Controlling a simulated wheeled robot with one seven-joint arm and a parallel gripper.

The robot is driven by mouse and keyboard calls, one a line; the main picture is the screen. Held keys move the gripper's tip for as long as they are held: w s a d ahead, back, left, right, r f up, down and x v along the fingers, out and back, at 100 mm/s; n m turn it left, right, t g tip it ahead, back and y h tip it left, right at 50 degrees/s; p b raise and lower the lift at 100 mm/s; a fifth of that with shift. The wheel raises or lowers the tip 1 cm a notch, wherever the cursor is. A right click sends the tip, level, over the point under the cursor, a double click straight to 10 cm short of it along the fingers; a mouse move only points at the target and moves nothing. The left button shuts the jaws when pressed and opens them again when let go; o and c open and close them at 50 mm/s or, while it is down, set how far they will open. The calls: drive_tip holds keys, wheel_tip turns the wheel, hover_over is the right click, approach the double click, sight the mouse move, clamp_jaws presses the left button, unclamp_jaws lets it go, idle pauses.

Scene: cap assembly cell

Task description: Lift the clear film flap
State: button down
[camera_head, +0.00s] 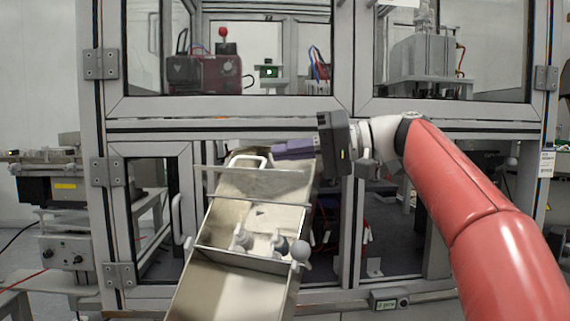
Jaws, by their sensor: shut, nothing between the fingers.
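The clear film flap (255,184) appears as a see-through greyish strip across the upper part of a sloping beige chute (192,290). Its lower edge is above the chute floor, and a bar runs just below it. My gripper (275,151) comes in from the right with purple fingers pointing left. The fingers are shut and empty. In the picture they are just above the flap's upper edge, near its middle. I cannot tell whether they touch it. The flap looks to be hanging across the chute.
Several small grey-white parts (243,238) lie in the chute near a cross divider, with a round knob (300,252) at its right edge. A white handle (248,161) stands at the chute's top. The metal cabinet frame (230,126) with glass panels surrounds it closely.

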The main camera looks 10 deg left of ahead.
drive_tip(key=shift+s+a+f+b, duration=0.2)
drive_tip(key=shift+s+f+b, duration=0.25)
drive_tip(key=shift+s+f, duration=0.45)
drive_tip(key=shift+s+r, duration=0.1)
